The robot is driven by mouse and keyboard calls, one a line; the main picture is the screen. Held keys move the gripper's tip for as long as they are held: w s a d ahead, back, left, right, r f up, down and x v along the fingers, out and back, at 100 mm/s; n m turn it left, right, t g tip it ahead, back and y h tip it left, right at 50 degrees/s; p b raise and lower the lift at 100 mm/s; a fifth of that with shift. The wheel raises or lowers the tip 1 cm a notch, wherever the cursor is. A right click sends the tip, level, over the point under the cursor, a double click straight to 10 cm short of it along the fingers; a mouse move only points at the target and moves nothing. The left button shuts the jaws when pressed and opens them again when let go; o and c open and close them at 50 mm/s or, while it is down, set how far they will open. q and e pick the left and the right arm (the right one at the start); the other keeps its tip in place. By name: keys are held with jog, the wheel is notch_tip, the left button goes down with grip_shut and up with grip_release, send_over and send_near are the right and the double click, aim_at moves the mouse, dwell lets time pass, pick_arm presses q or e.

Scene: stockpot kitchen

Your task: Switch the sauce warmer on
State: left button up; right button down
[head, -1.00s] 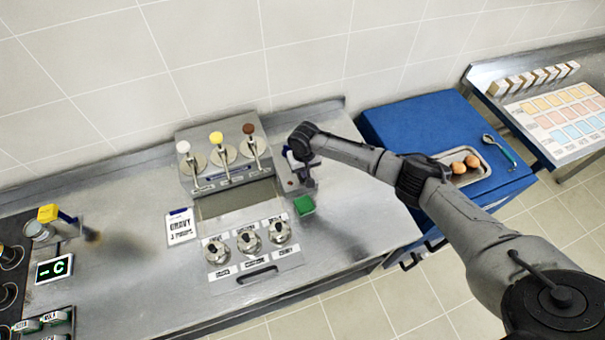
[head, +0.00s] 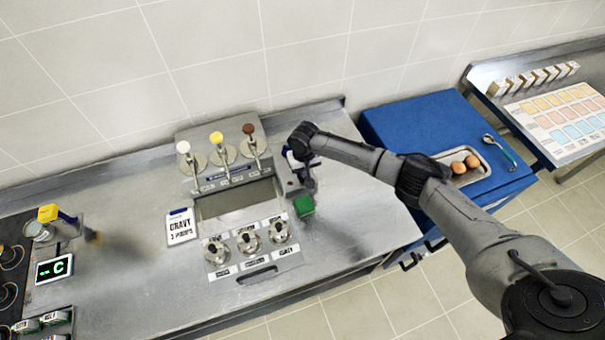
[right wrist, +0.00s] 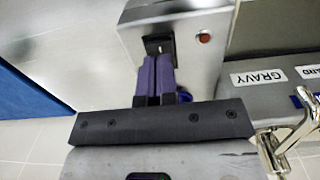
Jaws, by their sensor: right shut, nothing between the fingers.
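The sauce warmer (head: 226,176) is a steel unit on the counter with white, yellow and brown pump knobs. A steel switch box at its right side is partly hidden by my right arm in the head view. In the right wrist view, this switch box (right wrist: 200,65) carries a black switch plate (right wrist: 153,42) with a small pale lever and a red lamp (right wrist: 203,38). I cannot tell whether the lamp is lit. My right gripper (right wrist: 157,60) is shut and empty, its purple fingertips right at the switch's lower edge. Contact is unclear. My left gripper is out of view.
A blue cabinet (head: 400,115) with a tray of eggs stands right.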

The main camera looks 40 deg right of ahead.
jog(key=shift+f, duration=0.3)
jog(key=shift+f+b, duration=0.4)
jog(key=shift+f, duration=0.15)
dwell(0.5)
jog(key=shift+f, duration=0.45)
dwell(0.4)
notch_tip(320, 180, up, 4)
jog(key=p, duration=0.3)
jog(key=shift+f+p, duration=0.1)
jog(key=shift+p, duration=0.3)
notch_tip(320, 180, up, 3)
jog(key=p, duration=0.4)
jog(key=shift+r, duration=0.2)
jog(key=shift+f, duration=0.1)
jog(key=shift+n, duration=0.3)
